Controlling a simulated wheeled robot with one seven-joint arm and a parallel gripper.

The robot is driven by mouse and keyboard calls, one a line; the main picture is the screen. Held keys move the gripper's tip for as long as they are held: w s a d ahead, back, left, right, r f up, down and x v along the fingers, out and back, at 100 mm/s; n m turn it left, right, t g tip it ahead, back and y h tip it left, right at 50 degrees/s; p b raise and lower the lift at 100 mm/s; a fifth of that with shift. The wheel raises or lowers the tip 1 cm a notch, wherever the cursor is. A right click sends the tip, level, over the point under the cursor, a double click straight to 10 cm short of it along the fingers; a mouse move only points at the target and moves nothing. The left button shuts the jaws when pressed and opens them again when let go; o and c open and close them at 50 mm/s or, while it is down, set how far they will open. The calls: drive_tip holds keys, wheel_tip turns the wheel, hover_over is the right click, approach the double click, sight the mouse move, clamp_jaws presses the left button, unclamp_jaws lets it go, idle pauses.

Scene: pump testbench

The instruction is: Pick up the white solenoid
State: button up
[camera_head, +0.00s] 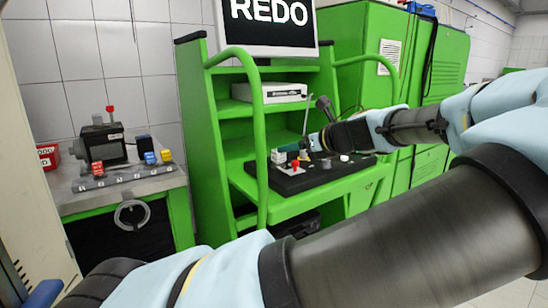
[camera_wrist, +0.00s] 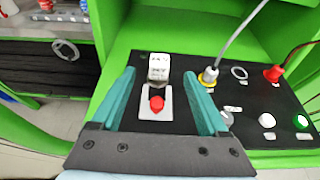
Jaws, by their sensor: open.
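The white solenoid (camera_wrist: 158,68) is a small white block with dark print on its faces. It stands upright on the black panel (camera_wrist: 140,62), behind a white plate with a red knob (camera_wrist: 156,104). In the head view the white solenoid (camera_head: 278,157) is at the left end of the panel. My gripper (camera_wrist: 159,75) is open, its teal fingers apart on the left and right of the solenoid in the wrist view. I cannot tell how far above the block the fingertips are. Nothing is held. In the head view my gripper (camera_head: 314,142) is small and near the panel.
A side bench (camera_head: 150,183) with several coloured solenoids stands at the left.

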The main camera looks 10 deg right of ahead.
sight(278, 160)
drive_tip(key=p+x, duration=0.2)
drive_tip(key=x, duration=0.6)
drive_tip(key=shift+w+a+f, duration=0.1)
drive_tip(key=shift+w+f, duration=0.2)
drive_tip(key=shift+f, duration=0.05)
clamp_jaws()
idle(0.4)
